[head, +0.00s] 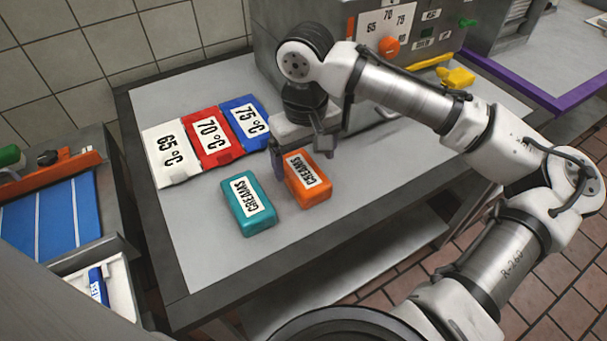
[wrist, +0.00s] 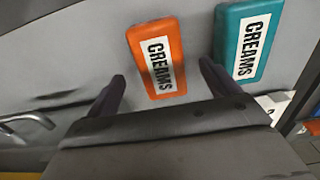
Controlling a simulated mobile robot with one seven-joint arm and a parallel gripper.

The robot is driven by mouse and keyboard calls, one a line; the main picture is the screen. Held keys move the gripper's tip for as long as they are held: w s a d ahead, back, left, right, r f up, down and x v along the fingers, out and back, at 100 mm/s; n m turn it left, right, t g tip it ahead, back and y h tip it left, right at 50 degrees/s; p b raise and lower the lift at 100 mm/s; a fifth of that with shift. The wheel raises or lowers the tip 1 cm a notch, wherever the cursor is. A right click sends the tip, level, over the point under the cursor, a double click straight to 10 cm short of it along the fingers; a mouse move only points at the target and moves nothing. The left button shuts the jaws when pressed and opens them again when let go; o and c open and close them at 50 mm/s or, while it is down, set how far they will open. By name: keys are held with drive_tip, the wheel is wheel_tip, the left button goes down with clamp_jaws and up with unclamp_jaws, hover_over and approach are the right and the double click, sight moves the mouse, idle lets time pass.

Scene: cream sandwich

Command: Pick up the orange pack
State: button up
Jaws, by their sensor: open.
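The orange pack (head: 309,190) with a white CREAMS label lies flat on the grey table, right of a teal pack (head: 250,216) with the same label. My gripper (head: 297,152) is open at the far end of the orange pack, with its fingers partly hiding that end. In the wrist view the orange pack (wrist: 157,60) lies ahead of and between the two open fingers of my gripper (wrist: 160,75). The teal pack (wrist: 249,40) is to its right, with a narrow gap between them. Nothing is held.
White, red and blue temperature cards (head: 208,138) lie left of my gripper. A grey machine (head: 340,40) with an orange knob stands behind. A yellow object (head: 457,78) is at the back right. The table front (head: 190,285) is clear.

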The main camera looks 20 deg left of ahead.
sight(303, 170)
drive_tip(key=shift+w+a+f+p, duration=0.15)
drive_tip(key=shift+f+p, duration=0.1)
drive_tip(key=shift+f, duration=1.2)
drive_tip(key=shift+w+a+f+p, duration=0.15)
drive_tip(key=shift+f+p, duration=0.1)
drive_tip(key=shift+f, duration=1.15)
drive_tip(key=c, duration=1.1)
